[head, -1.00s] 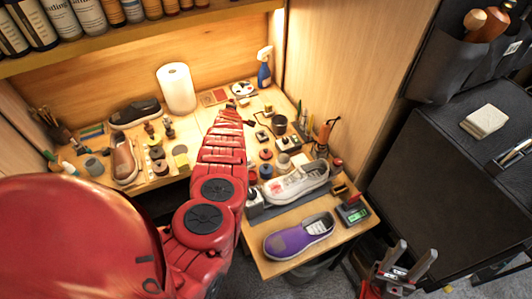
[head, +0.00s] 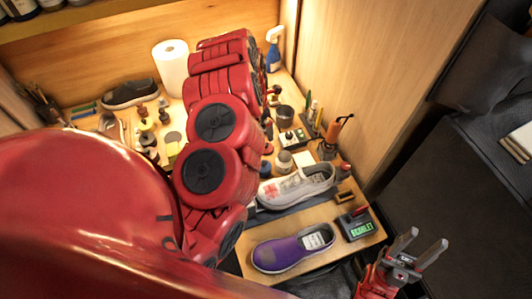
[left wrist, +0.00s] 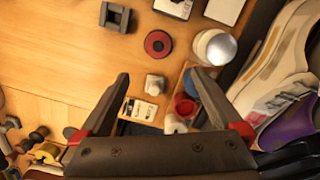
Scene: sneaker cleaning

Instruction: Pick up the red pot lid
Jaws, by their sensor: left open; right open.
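In the left wrist view a red disc with a dark centre (left wrist: 157,44) lies flat on the wooden bench, just beyond my fingertips. A smaller round red piece (left wrist: 184,105) sits near the inner side of the right-hand finger. I cannot tell for sure which of the two is the red pot lid. My left gripper (left wrist: 159,76) is open above the bench, with nothing between its fingers; in the head view it is hidden behind my red arm. My right gripper (head: 427,240) is open and empty at the lower right of the head view, apart from the bench.
A glass jar with a pale lid (left wrist: 214,47) stands right of the disc. A grey-white shoe (head: 296,185), a purple shoe (head: 284,252) and a small green display (head: 357,225) occupy the front right. A white paper roll (head: 171,66) and spray bottle (head: 273,50) stand behind.

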